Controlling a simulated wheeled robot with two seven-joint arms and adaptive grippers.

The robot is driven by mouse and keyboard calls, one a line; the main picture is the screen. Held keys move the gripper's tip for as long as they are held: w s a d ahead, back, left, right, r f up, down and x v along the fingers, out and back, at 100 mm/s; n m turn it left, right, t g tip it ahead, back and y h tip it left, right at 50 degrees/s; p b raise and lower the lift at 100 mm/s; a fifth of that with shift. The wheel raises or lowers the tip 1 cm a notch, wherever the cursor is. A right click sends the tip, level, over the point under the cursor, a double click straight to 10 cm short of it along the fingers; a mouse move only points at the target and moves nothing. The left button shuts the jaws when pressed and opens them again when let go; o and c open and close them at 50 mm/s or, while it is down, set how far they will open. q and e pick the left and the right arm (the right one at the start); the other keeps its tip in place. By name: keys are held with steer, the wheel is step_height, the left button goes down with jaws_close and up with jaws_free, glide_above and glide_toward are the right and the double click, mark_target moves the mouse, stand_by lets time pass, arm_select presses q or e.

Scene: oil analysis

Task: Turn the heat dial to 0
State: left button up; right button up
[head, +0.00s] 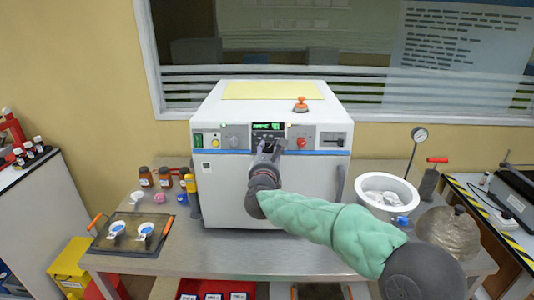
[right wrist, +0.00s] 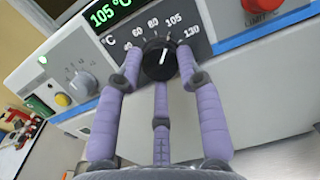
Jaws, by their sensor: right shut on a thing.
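The heat dial (right wrist: 160,58) is a black round knob with a white pointer line, on the front panel of the white oven-like machine (head: 240,105). A number scale curves above it, with 40, 60, 80, 105 and 130 readable. The pointer aims up and slightly right, towards about 105. The green display (right wrist: 107,14) above reads 105 °C. My right gripper (right wrist: 157,66) is shut around the dial, one finger on each side and a third below. In the head view my right gripper (head: 269,149) covers the dial. My left gripper is out of view.
A red knob (head: 301,142) sits right of the dial, and a grey knob (right wrist: 82,84) and a yellow button (right wrist: 62,99) sit left. A white pot (head: 388,190) stands right on the metal bench (head: 250,255). Bottles (head: 146,177) and a dark tray (head: 112,247) stand left.

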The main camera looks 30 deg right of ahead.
steer(key=shift+f, duration=0.35)
stand_by(0.4)
